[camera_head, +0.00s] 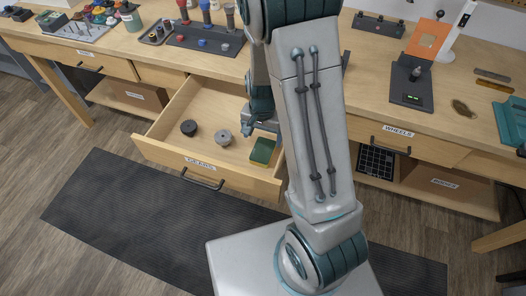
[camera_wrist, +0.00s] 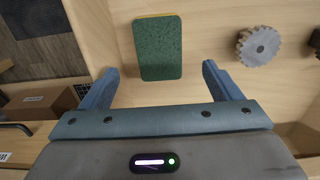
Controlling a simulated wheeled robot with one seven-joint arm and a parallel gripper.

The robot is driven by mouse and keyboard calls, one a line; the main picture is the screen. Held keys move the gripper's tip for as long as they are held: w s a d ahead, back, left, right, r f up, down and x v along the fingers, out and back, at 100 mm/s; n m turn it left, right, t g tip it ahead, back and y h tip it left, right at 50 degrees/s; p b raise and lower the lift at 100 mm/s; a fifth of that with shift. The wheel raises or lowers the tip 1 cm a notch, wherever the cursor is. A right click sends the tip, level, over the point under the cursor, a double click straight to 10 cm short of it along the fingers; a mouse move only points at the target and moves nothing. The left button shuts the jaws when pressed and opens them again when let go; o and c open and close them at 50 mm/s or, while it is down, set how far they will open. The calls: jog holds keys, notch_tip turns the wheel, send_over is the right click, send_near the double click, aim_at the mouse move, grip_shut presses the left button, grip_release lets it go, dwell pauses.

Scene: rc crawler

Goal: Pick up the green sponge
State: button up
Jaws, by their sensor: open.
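The green sponge (camera_wrist: 158,48) lies flat on the bottom of an open wooden drawer (camera_head: 185,109), near the drawer's right wall. It has a thin yellow edge in the wrist view, and it also shows in the head view (camera_head: 262,151). My gripper (camera_wrist: 160,80) is open above the drawer. Its two blue fingers are spread wider than the sponge, one to each side of its near end in the wrist view. The jaws look empty. In the head view my gripper (camera_head: 264,127) is partly hidden behind my arm.
A grey gear (camera_wrist: 259,46) lies in the drawer to the right of the sponge in the wrist view. A dark round part (camera_head: 189,127) lies farther left in the head view. The drawer walls stand close to the sponge. The workbench top (camera_head: 225,62) is above the drawer.

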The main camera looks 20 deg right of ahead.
aim_at(263, 149)
jog(key=shift+d+f, duration=0.1)
jog(key=shift+f, duration=3.15)
jog(key=c, duration=1.1)
